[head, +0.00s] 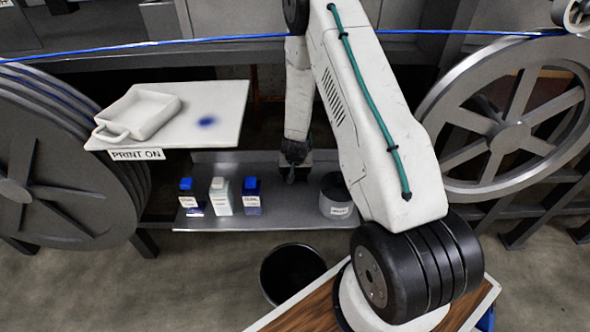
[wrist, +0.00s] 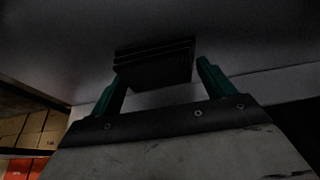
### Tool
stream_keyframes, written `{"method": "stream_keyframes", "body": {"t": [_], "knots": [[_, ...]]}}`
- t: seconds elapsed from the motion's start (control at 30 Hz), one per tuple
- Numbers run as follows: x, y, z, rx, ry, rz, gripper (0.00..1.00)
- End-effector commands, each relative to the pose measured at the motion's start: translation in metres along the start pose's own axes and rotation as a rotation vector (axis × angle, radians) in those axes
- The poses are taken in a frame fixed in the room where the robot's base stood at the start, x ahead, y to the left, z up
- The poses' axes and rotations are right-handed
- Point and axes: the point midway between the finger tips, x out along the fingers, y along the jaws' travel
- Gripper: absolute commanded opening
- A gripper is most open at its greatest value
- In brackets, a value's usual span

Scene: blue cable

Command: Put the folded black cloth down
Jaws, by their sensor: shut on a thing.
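The folded black cloth (wrist: 152,54) shows in the wrist view as a dark stack of layers between the green fingers of my gripper (wrist: 160,78). My gripper is shut on it. In the head view my gripper (head: 293,174) hangs down low over the back of the grey metal shelf (head: 270,212), between the bottles and a round grey tin. The cloth is too dark there to make out apart from the gripper. Whether it touches the shelf I cannot tell.
Blue-capped bottles (head: 251,196) and a white bottle (head: 221,199) stand left on the shelf; the grey tin (head: 336,196) stands right. A white board (head: 225,110) with a white tray (head: 142,112) overhangs the left. A black bin (head: 291,272) is below. A blue cable (head: 200,42) crosses above.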

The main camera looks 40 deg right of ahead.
Motion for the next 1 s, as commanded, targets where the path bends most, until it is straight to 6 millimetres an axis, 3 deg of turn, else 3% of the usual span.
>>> {"method": "stream_keyframes", "body": {"t": [0.03, 0.07, 0.1, 0.13, 0.47, 1.0], "knots": [[0.002, 0.0, 0.001, -0.001, -0.001, 0.0, 0.63], [0.002, 0.0, 0.001, -0.001, 0.0, 0.0, 0.86], [0.002, 0.0, 0.001, -0.001, 0.0, 0.0, 0.98], [0.002, 0.0, 0.001, -0.001, 0.0, 0.0, 1.0], [-0.006, 0.0, -0.001, 0.0, 0.0, 0.0, 1.0], [-0.106, 0.0, -0.002, 0.002, 0.003, 0.0, 1.0]]}}
